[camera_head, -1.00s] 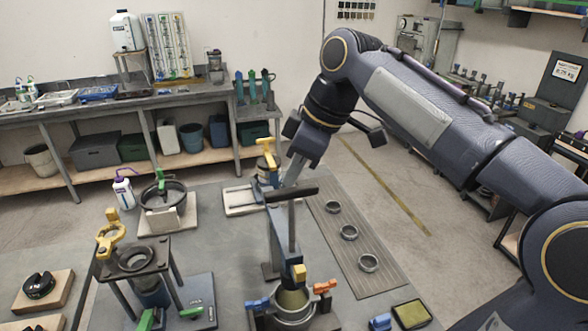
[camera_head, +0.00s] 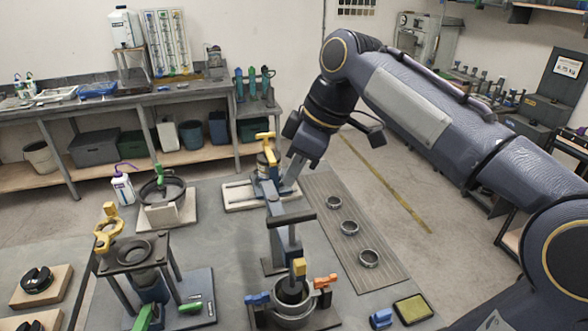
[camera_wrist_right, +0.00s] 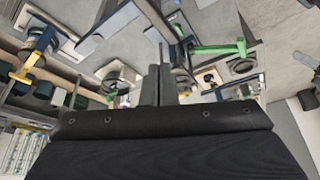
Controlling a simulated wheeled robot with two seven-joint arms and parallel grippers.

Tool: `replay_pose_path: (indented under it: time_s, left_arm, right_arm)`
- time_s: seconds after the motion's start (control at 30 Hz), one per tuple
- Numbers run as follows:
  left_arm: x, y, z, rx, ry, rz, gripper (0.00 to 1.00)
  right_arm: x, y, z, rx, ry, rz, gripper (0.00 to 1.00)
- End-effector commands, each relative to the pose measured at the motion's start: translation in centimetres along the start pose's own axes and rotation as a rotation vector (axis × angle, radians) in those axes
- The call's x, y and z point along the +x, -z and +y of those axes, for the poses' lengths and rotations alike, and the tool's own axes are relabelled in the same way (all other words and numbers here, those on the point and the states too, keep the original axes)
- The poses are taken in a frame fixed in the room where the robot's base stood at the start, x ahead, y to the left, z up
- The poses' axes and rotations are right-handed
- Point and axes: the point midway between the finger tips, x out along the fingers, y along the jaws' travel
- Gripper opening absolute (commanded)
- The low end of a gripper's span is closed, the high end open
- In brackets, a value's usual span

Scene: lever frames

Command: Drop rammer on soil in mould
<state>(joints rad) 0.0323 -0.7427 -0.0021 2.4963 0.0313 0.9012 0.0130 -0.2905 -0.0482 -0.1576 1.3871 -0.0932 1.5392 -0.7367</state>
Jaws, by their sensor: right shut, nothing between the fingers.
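The rammer stands upright at the front middle in the head view, with a dark cross handle (camera_head: 291,219) on top and a yellow block (camera_head: 299,267) lower down. Below it is the grey round mould (camera_head: 293,309), with a blue clamp (camera_head: 257,300) and an orange clamp (camera_head: 326,281). The inside of the mould looks dark, and the soil is hidden there. My right gripper (camera_head: 287,187) is shut and empty, a little above and behind the cross handle and apart from it. Its closed fingers also show in the right wrist view (camera_wrist_right: 158,75). My left gripper is out of view.
Several metal rings lie on a ribbed mat (camera_head: 350,260) at the right. A yellow-topped tray (camera_head: 412,309) and a blue block (camera_head: 381,318) lie at front right.

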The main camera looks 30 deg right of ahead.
Motion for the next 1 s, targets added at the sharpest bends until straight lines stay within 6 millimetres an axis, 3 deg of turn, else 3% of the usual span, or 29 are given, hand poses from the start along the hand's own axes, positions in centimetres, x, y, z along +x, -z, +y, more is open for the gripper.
replay_pose_path:
  time_s: [0.47,0.7,1.0]
  left_arm:
    - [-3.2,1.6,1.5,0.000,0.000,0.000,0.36]
    - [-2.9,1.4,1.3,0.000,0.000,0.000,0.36]
    - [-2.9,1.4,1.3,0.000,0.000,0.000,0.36]
  right_arm:
    - [-4.6,2.0,0.0,0.000,-0.001,0.000,0.00]
    - [-6.3,2.7,0.0,0.001,-0.001,0.000,0.00]
    - [-6.5,2.7,0.0,0.000,0.000,0.000,0.00]
